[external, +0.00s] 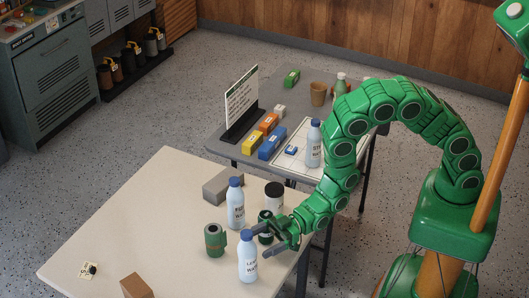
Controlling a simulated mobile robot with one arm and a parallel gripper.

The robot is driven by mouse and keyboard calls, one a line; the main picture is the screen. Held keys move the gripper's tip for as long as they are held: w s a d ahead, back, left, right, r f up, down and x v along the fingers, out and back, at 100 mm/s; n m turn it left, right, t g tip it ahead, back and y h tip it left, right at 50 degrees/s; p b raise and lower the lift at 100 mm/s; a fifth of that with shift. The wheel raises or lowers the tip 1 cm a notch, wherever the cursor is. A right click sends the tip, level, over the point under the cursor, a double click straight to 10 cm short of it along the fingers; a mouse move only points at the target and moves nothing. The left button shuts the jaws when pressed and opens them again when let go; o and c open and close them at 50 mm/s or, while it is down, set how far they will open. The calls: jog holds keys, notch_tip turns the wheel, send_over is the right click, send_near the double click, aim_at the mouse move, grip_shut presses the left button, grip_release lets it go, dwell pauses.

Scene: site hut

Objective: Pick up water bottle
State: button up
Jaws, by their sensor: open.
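Several clear bottles with blue caps and dark label lettering are in the external view. One bottle (247,262) stands upright near the front edge of the cream table (130,218). A second bottle (236,206) stands upright behind it. A third bottle (314,150) stands on the grey table beyond. The lettering is too small to read surely. My gripper (263,243) is open and empty, low over the cream table, just right of the front bottle. Its fingers point left towards that bottle; I cannot tell whether they touch it.
A brown block (136,286) is at the front. The grey table (222,147) holds coloured boxes and a sign (241,101). The cream table's left side is mostly clear.

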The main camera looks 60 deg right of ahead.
aim_at(239, 255)
jog(key=shift+s+x, duration=0.15)
jog(key=shift+x, duration=1.75)
jog(key=shift+s+x, duration=0.15)
jog(key=shift+x, duration=1.8)
jog(key=shift+a+r, duration=0.1)
jog(key=c, duration=1.4)
